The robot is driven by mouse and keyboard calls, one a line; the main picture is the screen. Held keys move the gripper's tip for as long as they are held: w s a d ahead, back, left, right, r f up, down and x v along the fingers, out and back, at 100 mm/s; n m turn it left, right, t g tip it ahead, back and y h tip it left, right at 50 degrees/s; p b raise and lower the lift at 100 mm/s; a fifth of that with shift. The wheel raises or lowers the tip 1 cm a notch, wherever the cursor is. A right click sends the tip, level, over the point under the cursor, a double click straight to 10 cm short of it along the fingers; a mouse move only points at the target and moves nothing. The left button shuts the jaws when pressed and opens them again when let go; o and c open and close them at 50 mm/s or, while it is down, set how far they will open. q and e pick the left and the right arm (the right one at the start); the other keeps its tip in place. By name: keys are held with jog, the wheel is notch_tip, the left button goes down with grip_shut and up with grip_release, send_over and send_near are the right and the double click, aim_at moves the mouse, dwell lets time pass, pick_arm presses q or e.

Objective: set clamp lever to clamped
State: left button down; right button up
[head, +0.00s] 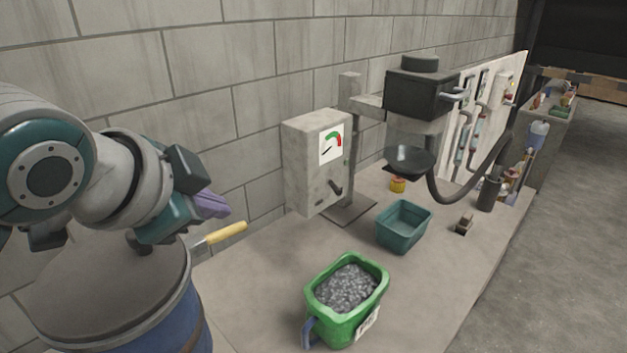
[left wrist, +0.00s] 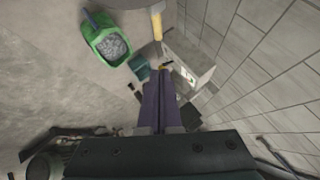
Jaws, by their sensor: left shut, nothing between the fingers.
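I cannot tell for sure which part is the clamp lever. My right gripper is not in view.
A yellow-handled tool (head: 227,234) lies by a blue drum (head: 170,318) below my left gripper. A green bucket of gravel (head: 345,287) and a teal bin (head: 403,226) stand on the bench. A black hose (head: 470,190) hangs at the right. A block wall runs behind.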

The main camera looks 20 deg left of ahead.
aim_at(238, 227)
pick_arm(q)
jog(key=shift+w+a+f, duration=0.5)
jog(key=shift+w+f, duration=0.35)
jog(key=shift+f, duration=0.4)
jog(key=shift+w+a+f, duration=0.5)
jog(key=shift+w+f, duration=0.3)
jog(key=shift+f, duration=0.45)
jog(key=shift+w+a+f, duration=0.5)
jog(key=shift+w+f, duration=0.35)
jog(key=shift+f, duration=0.4)
jog(key=shift+p, duration=0.4)
jog(key=shift+f+g, duration=0.1)
jog(key=shift+g, duration=0.2)
